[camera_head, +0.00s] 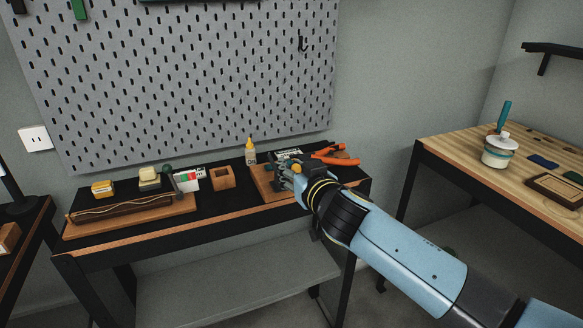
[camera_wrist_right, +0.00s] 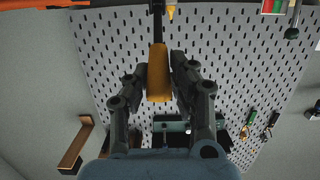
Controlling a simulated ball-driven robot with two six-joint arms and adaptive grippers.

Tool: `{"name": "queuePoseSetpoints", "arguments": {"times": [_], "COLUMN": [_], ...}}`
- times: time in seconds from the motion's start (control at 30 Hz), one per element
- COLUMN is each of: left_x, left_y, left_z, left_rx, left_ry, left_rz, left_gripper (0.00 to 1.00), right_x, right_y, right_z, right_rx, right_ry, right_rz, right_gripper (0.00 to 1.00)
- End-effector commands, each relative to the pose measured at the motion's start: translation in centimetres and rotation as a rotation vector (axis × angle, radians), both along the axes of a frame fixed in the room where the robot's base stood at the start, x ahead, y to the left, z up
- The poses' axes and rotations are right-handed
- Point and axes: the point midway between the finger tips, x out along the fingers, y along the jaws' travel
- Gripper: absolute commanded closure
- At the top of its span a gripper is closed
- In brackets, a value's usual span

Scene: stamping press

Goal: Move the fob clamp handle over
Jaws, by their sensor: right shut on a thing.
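My right gripper (camera_head: 287,172) is over the wooden base board (camera_head: 262,183) near the right end of the black bench, coming in from the lower right. In the right wrist view, the fingers (camera_wrist_right: 158,85) are closed around an ochre handle (camera_wrist_right: 158,70) on a dark bar, which looks like the fob clamp handle. In the head view the gripper hides most of the clamp, so its exact position is unclear. My left gripper does not show.
On the bench stand a glue bottle (camera_head: 250,152), a small wooden box (camera_head: 222,178), orange-handled pliers (camera_head: 335,155) and a long board (camera_head: 130,217) with a brown strip. Behind is a pegboard (camera_head: 190,80). A wooden table (camera_head: 455,150) with a white pot (camera_head: 498,152) stands right.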

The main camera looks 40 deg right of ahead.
Motion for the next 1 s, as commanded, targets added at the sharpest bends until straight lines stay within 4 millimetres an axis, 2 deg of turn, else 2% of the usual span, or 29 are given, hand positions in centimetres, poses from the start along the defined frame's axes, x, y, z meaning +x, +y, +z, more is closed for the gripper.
{"name": "queuePoseSetpoints", "arguments": {"times": [0.27, 0.6, 0.9, 0.93, 1.0], "left_x": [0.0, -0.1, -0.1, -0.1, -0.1], "left_y": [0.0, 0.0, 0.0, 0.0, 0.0], "left_z": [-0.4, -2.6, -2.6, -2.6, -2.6], "left_rx": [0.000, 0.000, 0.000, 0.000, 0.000], "left_ry": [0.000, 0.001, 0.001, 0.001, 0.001], "left_rz": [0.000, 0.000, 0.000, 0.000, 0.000], "left_gripper": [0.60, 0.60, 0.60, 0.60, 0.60], "right_x": [-0.2, -1.3, -1.5, -1.5, -1.5], "right_y": [0.0, 0.2, 0.2, 0.2, 0.2], "right_z": [-0.5, -2.6, -2.6, -2.6, -2.6], "right_rx": [-0.001, 0.000, -0.001, -0.001, -0.001], "right_ry": [0.004, 0.006, 0.007, 0.008, 0.007], "right_rz": [-0.002, -0.003, -0.004, -0.004, -0.003], "right_gripper": [0.96, 0.96, 0.97, 0.75, 0.66]}}
